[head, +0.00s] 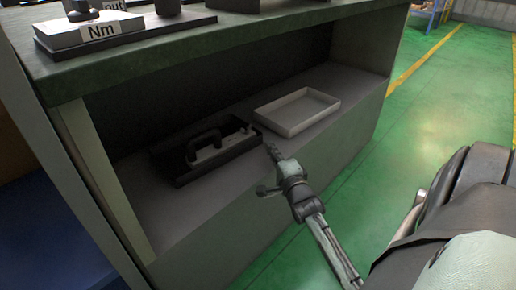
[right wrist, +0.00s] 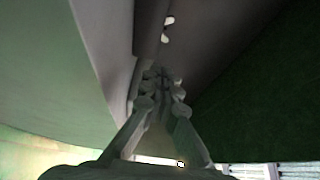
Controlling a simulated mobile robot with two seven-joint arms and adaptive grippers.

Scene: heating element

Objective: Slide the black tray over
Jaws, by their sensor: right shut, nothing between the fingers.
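The black tray (head: 224,163) lies on the grey shelf inside the workbench, in the head view. A dark part with an upright looped handle (head: 191,146) shows at the tray's left side; I cannot tell whether it is part of the tray. My right gripper (head: 271,149) is shut and empty, with its tips just right of the tray's right front corner. I cannot tell whether they touch it. In the right wrist view the fingers (right wrist: 161,76) come together in the middle, with no clear tray there. My left gripper is not in view.
A light grey shallow tray (head: 297,112) sits on the shelf, right of the black tray. Bare shelf (head: 150,215) lies front left of the black tray. The green floor is open at right.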

